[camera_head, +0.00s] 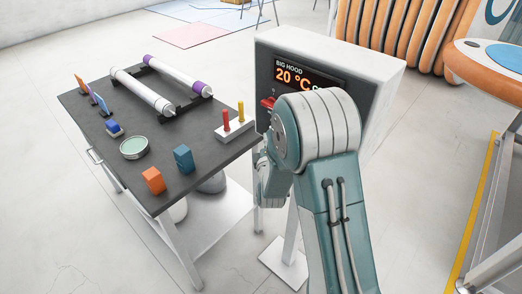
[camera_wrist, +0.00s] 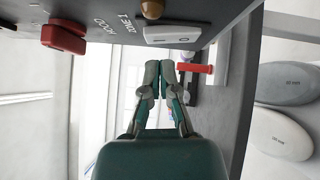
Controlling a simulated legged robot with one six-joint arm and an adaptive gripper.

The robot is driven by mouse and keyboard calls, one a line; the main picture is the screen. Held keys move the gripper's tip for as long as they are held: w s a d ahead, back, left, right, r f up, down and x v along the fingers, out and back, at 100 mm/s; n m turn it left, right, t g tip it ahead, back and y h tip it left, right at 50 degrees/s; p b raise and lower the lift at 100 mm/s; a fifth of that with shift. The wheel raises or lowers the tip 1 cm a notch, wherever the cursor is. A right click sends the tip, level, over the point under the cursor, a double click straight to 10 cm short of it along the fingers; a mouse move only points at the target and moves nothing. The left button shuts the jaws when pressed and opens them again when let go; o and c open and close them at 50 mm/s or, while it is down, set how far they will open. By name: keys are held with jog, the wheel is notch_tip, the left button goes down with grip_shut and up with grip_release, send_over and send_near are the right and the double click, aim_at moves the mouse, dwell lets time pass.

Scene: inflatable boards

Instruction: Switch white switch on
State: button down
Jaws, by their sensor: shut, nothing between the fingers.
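The white switch (camera_wrist: 172,35) is a rocker plate on the dark control panel (camera_wrist: 110,12) at the top of the wrist view. My gripper (camera_wrist: 160,70) is shut and empty, with its fingertips just below the switch in the picture. I cannot tell whether they touch it. In the head view the panel stands in a white box (camera_head: 375,58) with a display (camera_head: 300,76) reading "BIG HOOD 20 °C". My arm covers the lower panel there and hides the white switch and my fingertips.
A dark-topped table (camera_head: 185,153) on the left carries tubes, blocks, a round green dish (camera_head: 134,148) and a white holder (camera_head: 235,129) with red and yellow pegs. Orange boards (camera_head: 400,30) stand behind.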

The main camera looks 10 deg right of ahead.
jog(key=shift+w+d+r, duration=0.1)
jog(key=shift+w+d, duration=0.25)
jog(key=shift+d, duration=0.2)
jog(key=shift+w+d+r+m+g, duration=0.15)
jog(key=shift+w+d+m+g, duration=0.05)
jog(key=shift+m+g, duration=0.2)
